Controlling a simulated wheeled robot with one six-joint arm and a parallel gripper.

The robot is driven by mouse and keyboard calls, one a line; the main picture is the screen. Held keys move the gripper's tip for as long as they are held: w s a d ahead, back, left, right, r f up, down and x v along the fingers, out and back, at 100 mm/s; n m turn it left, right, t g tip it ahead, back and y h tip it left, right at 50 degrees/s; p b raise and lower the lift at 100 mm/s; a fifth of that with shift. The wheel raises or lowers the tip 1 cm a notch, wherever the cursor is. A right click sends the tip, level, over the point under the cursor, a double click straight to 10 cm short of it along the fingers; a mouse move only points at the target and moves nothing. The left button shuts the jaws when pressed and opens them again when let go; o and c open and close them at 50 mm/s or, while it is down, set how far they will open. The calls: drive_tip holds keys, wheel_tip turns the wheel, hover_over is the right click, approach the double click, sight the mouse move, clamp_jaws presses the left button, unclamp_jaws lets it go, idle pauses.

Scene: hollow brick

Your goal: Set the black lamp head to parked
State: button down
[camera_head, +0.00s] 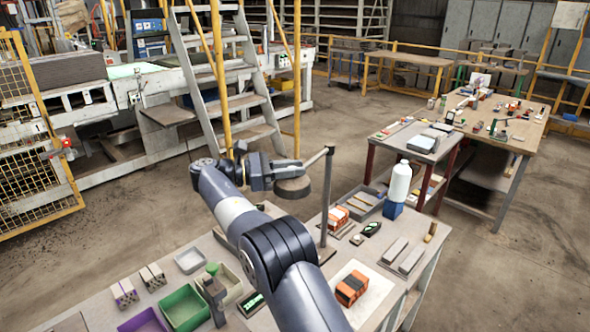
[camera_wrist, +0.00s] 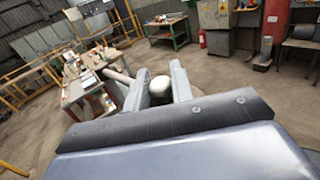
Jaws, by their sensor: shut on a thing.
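The black lamp head (camera_head: 293,187) is a dark round shade. It hangs above the bench from a short arm (camera_head: 316,158) at the top of an upright post (camera_head: 327,200). My gripper (camera_head: 290,170) is at the top of the lamp head, shut on it. In the wrist view my gripper's two grey fingers (camera_wrist: 159,92) stand either side of a pale rounded part, with a grey bar coming in from the left. The underside of the shade and the exact contact are hidden.
A yellow-railed ladder (camera_head: 230,85) stands behind.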

drive_tip(key=shift+w+a+r+g, duration=0.1)
drive_tip(key=shift+w+a+g, duration=0.2)
idle(0.4)
drive_tip(key=c, duration=1.4)
unclamp_jaws()
drive_tip(key=shift+d, duration=0.1)
drive_tip(key=shift+o, duration=0.5)
drive_tip(key=shift+s, duration=0.1)
